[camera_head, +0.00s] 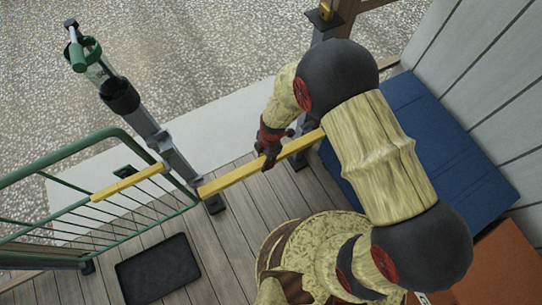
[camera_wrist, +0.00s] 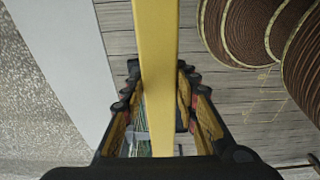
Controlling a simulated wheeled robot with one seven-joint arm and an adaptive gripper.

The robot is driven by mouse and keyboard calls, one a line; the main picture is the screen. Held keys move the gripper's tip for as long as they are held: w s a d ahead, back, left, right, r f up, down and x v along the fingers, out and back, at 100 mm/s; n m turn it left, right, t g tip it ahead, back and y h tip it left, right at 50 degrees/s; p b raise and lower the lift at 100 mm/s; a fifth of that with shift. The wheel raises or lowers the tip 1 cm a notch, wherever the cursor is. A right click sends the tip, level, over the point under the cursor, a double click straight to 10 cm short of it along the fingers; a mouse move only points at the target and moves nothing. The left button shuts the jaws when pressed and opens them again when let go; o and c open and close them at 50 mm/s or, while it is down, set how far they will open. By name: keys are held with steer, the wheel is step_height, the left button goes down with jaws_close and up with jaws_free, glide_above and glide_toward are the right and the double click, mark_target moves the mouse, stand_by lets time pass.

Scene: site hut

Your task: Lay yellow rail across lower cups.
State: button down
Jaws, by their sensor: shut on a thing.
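The yellow rail (camera_head: 228,179) is held in my gripper (camera_head: 270,143) and slants from lower left to upper right in the head view. In the wrist view the rail (camera_wrist: 157,50) runs lengthwise between the two fingers, which close on it from both sides. Its left end overlaps the grey left post (camera_head: 176,160) low down; I cannot tell whether it touches. Its right end is near the right post (camera_head: 318,100), partly behind my arm. A grey bracket (camera_head: 158,140) shows on the left post. The lower cups are not clearly visible.
A green railing (camera_head: 90,145) with a short yellow bar (camera_head: 128,182) stands left of the left post. A black mat (camera_head: 157,269) lies on the plank deck (camera_head: 215,245). A blue box (camera_head: 455,165) and an orange one (camera_head: 490,265) stand along the right wall.

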steer(key=w+a+f+b, duration=0.3)
steer(key=w+f+b, duration=0.1)
steer(key=f, duration=0.3)
steer(key=shift+w+b, duration=0.3)
steer(key=shift+w, duration=0.2)
stand_by(0.5)
steer(key=c, duration=1.3)
jaws_free()
steer(key=shift+s, duration=0.1)
step_height(320, 180, up, 12)
steer(key=w+d, duration=0.1)
steer(key=shift+d, duration=0.25)
